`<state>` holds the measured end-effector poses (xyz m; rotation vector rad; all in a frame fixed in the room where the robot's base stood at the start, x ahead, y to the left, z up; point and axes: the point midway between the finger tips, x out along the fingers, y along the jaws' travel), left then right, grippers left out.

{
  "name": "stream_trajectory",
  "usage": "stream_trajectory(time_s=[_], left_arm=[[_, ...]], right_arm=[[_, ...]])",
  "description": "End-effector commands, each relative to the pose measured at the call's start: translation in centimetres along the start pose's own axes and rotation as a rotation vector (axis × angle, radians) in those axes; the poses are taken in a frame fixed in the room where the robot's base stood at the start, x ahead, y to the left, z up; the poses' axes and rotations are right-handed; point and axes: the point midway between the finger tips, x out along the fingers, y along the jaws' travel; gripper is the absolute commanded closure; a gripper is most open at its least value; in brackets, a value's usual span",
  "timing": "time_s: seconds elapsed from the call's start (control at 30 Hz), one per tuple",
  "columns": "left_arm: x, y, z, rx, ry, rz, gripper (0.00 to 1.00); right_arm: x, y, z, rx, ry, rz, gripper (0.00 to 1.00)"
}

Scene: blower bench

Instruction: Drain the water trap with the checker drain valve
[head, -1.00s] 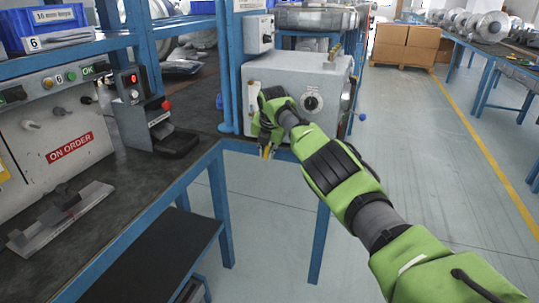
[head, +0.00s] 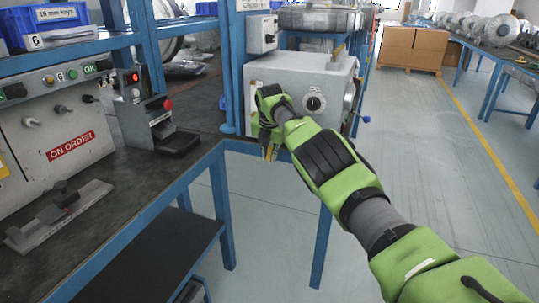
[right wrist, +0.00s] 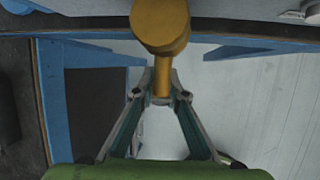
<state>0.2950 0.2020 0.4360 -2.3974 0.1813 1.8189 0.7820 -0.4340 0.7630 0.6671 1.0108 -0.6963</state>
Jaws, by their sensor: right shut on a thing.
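The checker (head: 330,78) is a light grey box with a black dial on its front, at the end of the bench in the head view. My right gripper (head: 268,153) is at the lower left of its front and hides part of it. In the right wrist view, a brass piece with a round head and a narrower stem, seemingly the drain valve (right wrist: 160,24), fills the top middle. The right fingertips (right wrist: 162,92) are closed on the stem's lower end. I cannot make out the water trap clearly. My left gripper is out of view.
The dark bench (head: 120,185) with blue legs runs along the left, with a control panel (head: 50,130) and a small red-button unit (head: 150,118) on it. A lower shelf (head: 160,260) is underneath. Cardboard boxes (head: 412,48) stand behind. The floor to the right is clear.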

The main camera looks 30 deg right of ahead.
Motion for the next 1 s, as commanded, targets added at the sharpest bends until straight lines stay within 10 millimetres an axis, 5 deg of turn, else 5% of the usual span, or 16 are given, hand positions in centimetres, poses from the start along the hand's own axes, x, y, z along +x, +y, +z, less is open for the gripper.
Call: stream_trajectory(time_s=[0.1, 0.57, 1.0], left_arm=[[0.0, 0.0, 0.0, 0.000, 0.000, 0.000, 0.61], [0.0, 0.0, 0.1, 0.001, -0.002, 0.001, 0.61], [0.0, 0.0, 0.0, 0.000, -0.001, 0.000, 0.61]], right_arm=[[0.2, -0.2, -0.2, 0.001, 0.005, -0.005, 0.70], [-0.2, 0.1, 0.0, 0.001, 0.001, 0.001, 0.70], [-2.7, 0.0, 0.0, 0.000, -0.001, 0.001, 0.70]])
